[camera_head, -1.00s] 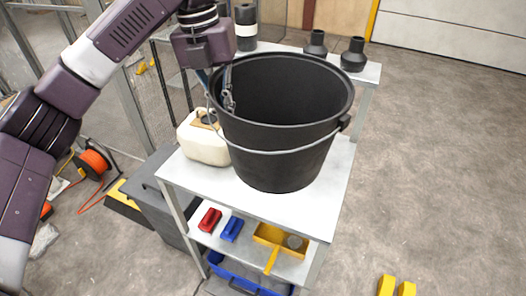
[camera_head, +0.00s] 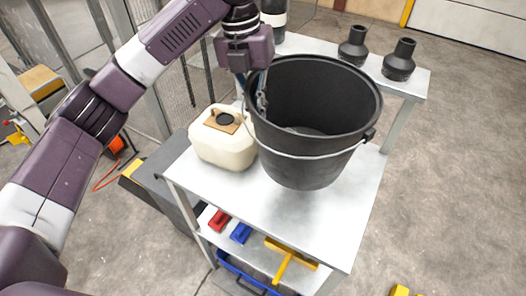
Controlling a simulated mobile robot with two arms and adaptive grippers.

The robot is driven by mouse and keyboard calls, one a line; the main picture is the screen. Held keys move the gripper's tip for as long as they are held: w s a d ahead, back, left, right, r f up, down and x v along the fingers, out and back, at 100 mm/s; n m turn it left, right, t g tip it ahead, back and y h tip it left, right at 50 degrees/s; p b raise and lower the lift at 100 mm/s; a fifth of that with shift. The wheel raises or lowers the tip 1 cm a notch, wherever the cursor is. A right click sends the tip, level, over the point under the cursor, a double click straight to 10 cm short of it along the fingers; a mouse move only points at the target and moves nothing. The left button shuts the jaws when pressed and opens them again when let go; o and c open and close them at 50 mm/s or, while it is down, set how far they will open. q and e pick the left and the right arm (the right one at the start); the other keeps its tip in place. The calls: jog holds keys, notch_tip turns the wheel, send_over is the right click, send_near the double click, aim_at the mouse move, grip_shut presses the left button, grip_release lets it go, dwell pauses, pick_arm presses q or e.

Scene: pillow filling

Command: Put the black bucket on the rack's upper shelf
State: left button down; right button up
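The black bucket (camera_head: 312,150) is upright over the right part of the rack's upper shelf (camera_head: 225,190), its wire handle hanging across its front. I cannot tell for sure whether its base touches the shelf. My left gripper (camera_head: 258,92) points down at the bucket's left rim and is shut on it, with one finger visible inside the wall. The fingertips are partly hidden by the rim. My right gripper is out of view.
A cream canister (camera_head: 222,150) stands on the shelf close to the bucket's left. Two dark nozzle-like parts (camera_head: 398,60) (camera_head: 353,46) stand at the back. The lower shelf holds a red item (camera_head: 219,221), a blue item (camera_head: 241,233) and a yellow tool (camera_head: 288,257).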

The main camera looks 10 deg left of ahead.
pick_arm(q)
notch_tip(320, 180, down, 14)
jog(key=p, duration=0.4)
jog(key=shift+f, duration=0.2)
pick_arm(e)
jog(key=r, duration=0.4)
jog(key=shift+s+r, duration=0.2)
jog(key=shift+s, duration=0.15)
pick_arm(q)
jog(key=c, duration=2.7)
grip_release()
jog(key=shift+f, duration=0.15)
jog(key=o, duration=0.5)
jog(key=shift+o, duration=0.2)
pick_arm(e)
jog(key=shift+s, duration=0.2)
